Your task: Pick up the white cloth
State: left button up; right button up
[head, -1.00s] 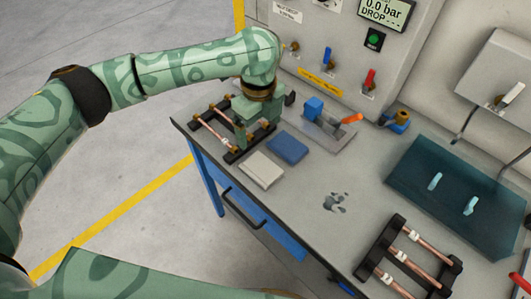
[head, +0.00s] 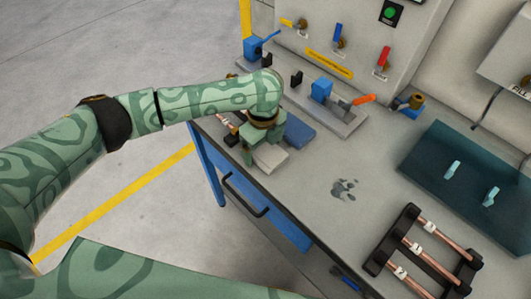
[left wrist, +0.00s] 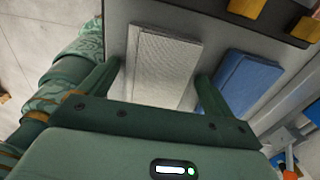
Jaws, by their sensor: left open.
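The white cloth (head: 271,159) lies folded flat on the workbench near its front left edge, partly hidden by my left gripper. My left gripper (head: 258,152) is open and points down over the cloth. In the left wrist view the cloth (left wrist: 164,64) shows between the two fingers of the gripper (left wrist: 154,80), one on each side. Nothing is held. I cannot tell whether the fingertips touch the bench. My right gripper is not in view.
A folded blue cloth (head: 298,133) lies just right of the white one. A rack with copper tubes (head: 422,250) and a teal mat (head: 440,170) are at the right. A fixture with an orange handle (head: 362,99) stands behind.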

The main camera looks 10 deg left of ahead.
aim_at(264, 151)
pick_arm(q)
jog(key=c, duration=1.1)
jog(key=shift+o, duration=0.2)
jog(key=shift+r, duration=0.1)
jog(key=shift+r, duration=0.2)
jog(key=r, duration=0.1)
jog(key=r+p, duration=0.2)
jog(key=shift+s+d+r, duration=0.15)
jog(key=shift+s+r, duration=0.1)
jog(key=shift+r, duration=0.15)
jog(key=s+d+r+p, duration=0.4)
jog(key=s+r+p, duration=0.2)
jog(key=s, duration=0.7)
notch_tip(264, 151, up, 3)
jog(key=shift+f, duration=0.15)
